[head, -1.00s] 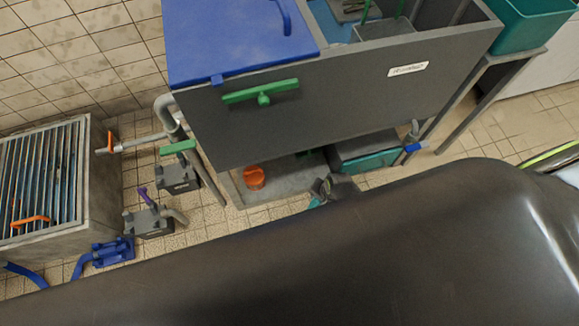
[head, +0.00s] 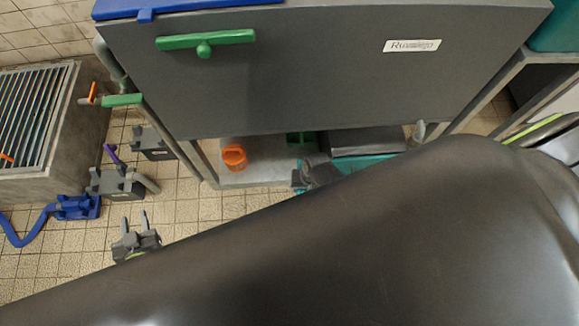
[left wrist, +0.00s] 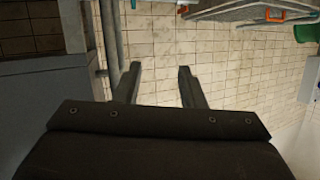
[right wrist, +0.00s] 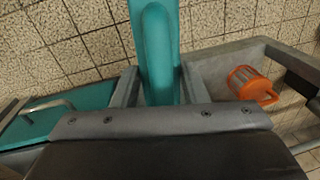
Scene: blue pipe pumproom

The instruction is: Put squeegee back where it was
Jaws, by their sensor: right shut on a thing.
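My right gripper (head: 306,170) is in front of the low shelf under the grey counter, partly hidden by my dark arm. It is shut on a long teal bar (right wrist: 157,45), which looks like part of the squeegee. The bar runs up between the fingers in the right wrist view; its far end is out of frame. A bit of teal also shows beside the gripper in the head view (head: 297,178). My left gripper (head: 134,220) is open and empty over the tiled floor at lower left; its spread fingers show in the left wrist view (left wrist: 158,85).
A teal box with a dark lid (head: 366,145) and a green object (head: 300,138) are also under the counter (head: 330,75). Grey pump boxes (head: 117,183) and a blue pump (head: 77,207) stand at left. Floor between is free.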

